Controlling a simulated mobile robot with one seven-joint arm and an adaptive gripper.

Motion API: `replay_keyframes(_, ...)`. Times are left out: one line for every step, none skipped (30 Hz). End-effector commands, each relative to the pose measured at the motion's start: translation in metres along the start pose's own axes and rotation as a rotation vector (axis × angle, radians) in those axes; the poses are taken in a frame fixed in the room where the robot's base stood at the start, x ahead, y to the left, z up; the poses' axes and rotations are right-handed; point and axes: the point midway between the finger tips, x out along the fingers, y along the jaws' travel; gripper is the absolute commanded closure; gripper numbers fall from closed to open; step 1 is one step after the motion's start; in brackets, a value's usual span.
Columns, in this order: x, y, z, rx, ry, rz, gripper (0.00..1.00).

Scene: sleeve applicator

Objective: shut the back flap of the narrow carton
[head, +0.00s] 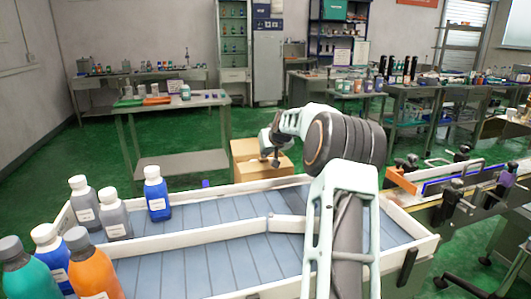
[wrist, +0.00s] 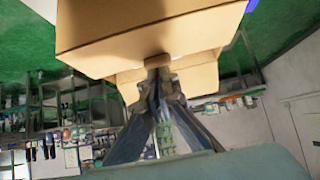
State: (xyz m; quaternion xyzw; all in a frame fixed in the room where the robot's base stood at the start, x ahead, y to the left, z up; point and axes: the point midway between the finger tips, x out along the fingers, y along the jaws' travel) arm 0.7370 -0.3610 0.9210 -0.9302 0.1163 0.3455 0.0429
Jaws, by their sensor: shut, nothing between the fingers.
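A brown cardboard carton (head: 250,172) stands beyond the conveyor in the head view, partly behind my arm. It is the only carton I can make out. In the wrist view, a broad carton panel (wrist: 150,25) fills the top, and a second cardboard panel (wrist: 200,82) shows below it, behind the fingertips. I cannot tell which panel is the back flap. My gripper (head: 276,161) is at the carton's upper part. In the wrist view, my gripper (wrist: 158,76) is shut and empty, its tips close to the cardboard; contact is unclear.
The white-walled conveyor (head: 180,240) runs in front of the carton. A blue bottle (head: 157,195) and several other bottles stand at its left. A metal table (head: 170,107) stands behind on the left. Clamps and rails (head: 450,180) line the right side. Green floor is open left of the carton.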

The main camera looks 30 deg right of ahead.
Motion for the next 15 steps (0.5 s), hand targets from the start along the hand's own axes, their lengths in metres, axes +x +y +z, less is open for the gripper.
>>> replay_keyframes(0.000,0.000,0.000,0.000,0.000,0.000,1.00)
replay_keyframes(0.000,0.000,0.000,0.000,0.000,0.000,1.00)
replay_keyframes(0.000,0.000,0.000,0.000,0.000,0.000,1.00)
replay_keyframes(0.001,0.000,0.001,0.000,-0.001,0.000,1.00)
replay_keyframes(0.002,0.000,0.002,0.000,-0.001,-0.001,1.00)
replay_keyframes(0.006,0.000,0.004,0.001,-0.002,-0.001,1.00)
replay_keyframes(0.009,-0.001,0.006,0.001,-0.002,-0.001,1.00)
replay_keyframes(0.011,-0.001,0.007,0.001,-0.002,-0.002,1.00)
replay_keyframes(0.013,0.000,0.008,0.001,-0.001,-0.001,1.00)
replay_keyframes(0.013,0.000,0.007,0.001,-0.001,-0.001,1.00)
replay_keyframes(0.013,0.000,0.007,0.001,-0.001,-0.001,1.00)
replay_keyframes(0.013,0.000,0.008,0.001,-0.002,-0.001,1.00)
replay_keyframes(0.013,0.000,0.008,0.001,-0.003,-0.001,1.00)
replay_keyframes(0.013,0.000,0.008,0.001,-0.004,-0.002,1.00)
replay_keyframes(0.013,0.000,0.009,0.001,-0.005,-0.002,1.00)
